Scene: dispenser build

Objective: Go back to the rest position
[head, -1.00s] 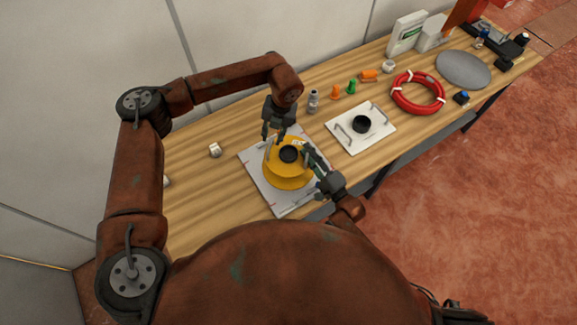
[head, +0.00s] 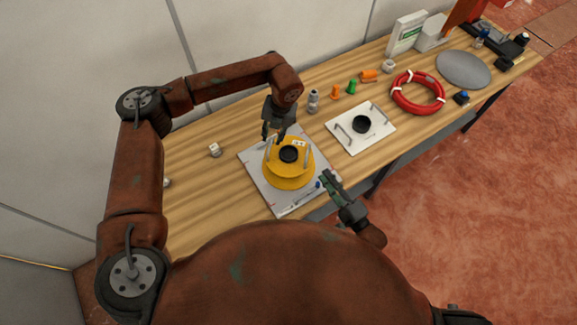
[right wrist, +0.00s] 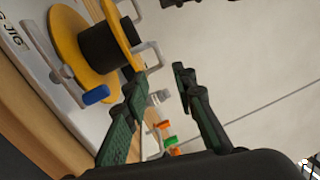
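A yellow round dispenser (head: 288,178) with a black hub (head: 289,154) and upright handles stands on a light jig plate (head: 256,172). It also shows in the right wrist view (right wrist: 71,24). My left gripper (head: 273,135) points down at the dispenser's far left edge, close to a handle. Its fingers look apart, though contact with the handle is unclear. My right gripper (head: 325,178) is off to the dispenser's right, above the table's front edge. In the right wrist view its two fingers (right wrist: 161,74) are spread with nothing between them.
A white plate (head: 345,144) with handles and a black ring lies to the right. Beyond it are a red hose coil (head: 396,101), orange (head: 336,92) and green (head: 352,87) pieces and a grey disc (head: 463,69). The table's left part is mostly clear.

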